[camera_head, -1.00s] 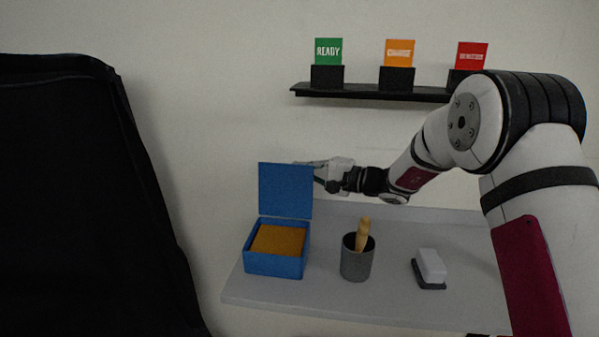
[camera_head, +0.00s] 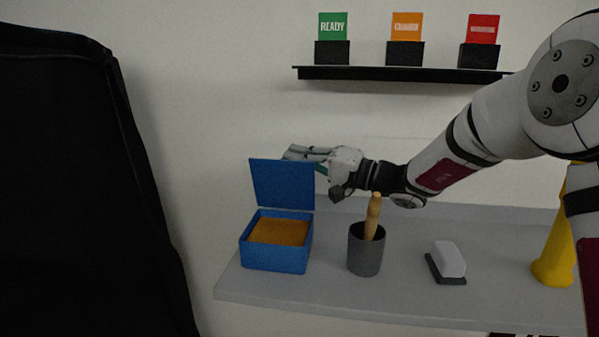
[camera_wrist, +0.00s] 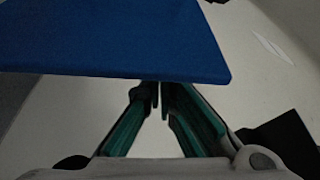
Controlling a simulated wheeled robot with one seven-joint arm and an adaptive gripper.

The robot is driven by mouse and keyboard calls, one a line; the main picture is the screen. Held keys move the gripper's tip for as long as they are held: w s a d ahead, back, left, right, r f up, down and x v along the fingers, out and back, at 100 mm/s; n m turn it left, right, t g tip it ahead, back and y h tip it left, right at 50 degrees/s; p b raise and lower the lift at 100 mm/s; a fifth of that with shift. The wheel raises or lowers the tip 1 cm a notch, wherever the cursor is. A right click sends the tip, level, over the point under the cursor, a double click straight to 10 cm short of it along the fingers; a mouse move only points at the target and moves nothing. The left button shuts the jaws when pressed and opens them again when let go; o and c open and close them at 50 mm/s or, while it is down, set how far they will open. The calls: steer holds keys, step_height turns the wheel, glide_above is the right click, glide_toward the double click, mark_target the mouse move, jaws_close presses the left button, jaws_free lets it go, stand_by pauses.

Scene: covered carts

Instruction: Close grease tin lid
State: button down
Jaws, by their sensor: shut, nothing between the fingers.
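The grease tin is a blue box (camera_head: 275,260) with orange-brown grease (camera_head: 278,231) inside, at the left of the grey table in the head view. Its blue lid (camera_head: 282,185) stands open, roughly upright at the back edge. My gripper (camera_head: 290,152) is behind the lid near its top edge, coming from the right, with its fingertips partly hidden. In the wrist view, the lid (camera_wrist: 110,38) fills the upper left and the green-padded fingers (camera_wrist: 160,92) are shut with nothing between them, their tips close to the lid's edge. I cannot tell whether they touch it.
A grey cup (camera_head: 365,252) holding a wooden-handled tool (camera_head: 373,215) stands right of the tin. A white and black brush-like block (camera_head: 447,262) lies farther right, with a yellow object (camera_head: 556,250) beyond. A shelf (camera_head: 400,74) with three signs hangs above. A black cover (camera_head: 85,200) is at left.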

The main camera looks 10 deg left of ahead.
mark_target(297, 169)
steer(key=s+n+b, duration=0.1)
steer(key=n+b, duration=0.1)
steer(key=b, duration=0.2)
steer(key=s+n+y+b, duration=0.1)
steer(key=s+b, duration=0.1)
steer(key=b, duration=0.3)
steer(key=s+n+g+b, duration=0.1)
steer(key=s+n+b, duration=0.1)
steer(key=b, duration=0.2)
steer(key=shift+s+a+f+n+y, duration=0.1)
steer(key=shift+f+n+y, duration=0.2)
steer(key=shift+s+n+b, duration=0.3)
steer(key=shift+b, duration=0.85)
steer(key=shift+s+r+b, duration=0.1)
steer(key=shift+r+b, duration=0.05)
steer(key=shift+b, duration=0.15)
